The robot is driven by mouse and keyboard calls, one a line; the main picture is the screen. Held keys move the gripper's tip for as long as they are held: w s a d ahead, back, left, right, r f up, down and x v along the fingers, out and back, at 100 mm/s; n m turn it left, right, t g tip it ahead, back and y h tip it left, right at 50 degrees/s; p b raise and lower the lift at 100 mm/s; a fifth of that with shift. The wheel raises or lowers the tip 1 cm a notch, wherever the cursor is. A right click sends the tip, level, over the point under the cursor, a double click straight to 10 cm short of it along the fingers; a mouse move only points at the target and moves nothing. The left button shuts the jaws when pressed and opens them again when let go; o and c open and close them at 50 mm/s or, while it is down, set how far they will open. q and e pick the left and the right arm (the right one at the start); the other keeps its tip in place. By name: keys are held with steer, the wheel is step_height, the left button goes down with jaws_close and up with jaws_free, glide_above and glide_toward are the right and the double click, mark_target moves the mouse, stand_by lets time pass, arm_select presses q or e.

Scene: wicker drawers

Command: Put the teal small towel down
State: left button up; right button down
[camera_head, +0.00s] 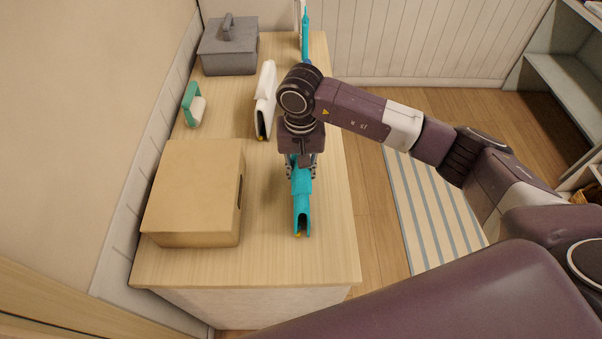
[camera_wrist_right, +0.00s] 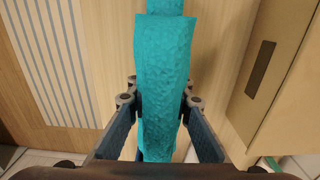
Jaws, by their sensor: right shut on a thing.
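The teal small towel (camera_head: 301,209) is a narrow folded piece above or on the front right of the wooden top; I cannot tell whether it touches the wood. My right gripper (camera_head: 302,172) points down and is shut on it. In the right wrist view the textured teal towel (camera_wrist_right: 163,85) runs between the two fingers of the gripper (camera_wrist_right: 160,103). Part of the towel is hidden under the gripper in the head view. My left gripper is not in view.
The wooden top (camera_head: 260,262) is bare at the front. A tan box (camera_head: 193,190) stands left of the towel. Behind are a white folded item (camera_head: 265,97), a green-and-white brush-like item (camera_head: 193,104), a grey lidded box (camera_head: 229,48) and another teal item (camera_head: 305,35).

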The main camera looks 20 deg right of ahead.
mark_target(301, 178)
steer(key=c, duration=1.7)
jaws_free()
steer(key=shift+c, duration=0.2)
step_height(301, 178, up, 12)
steer(key=b, duration=0.4)
steer(key=shift+f, duration=0.25)
steer(key=shift+r, duration=0.35)
steer(key=shift+f, duration=0.1)
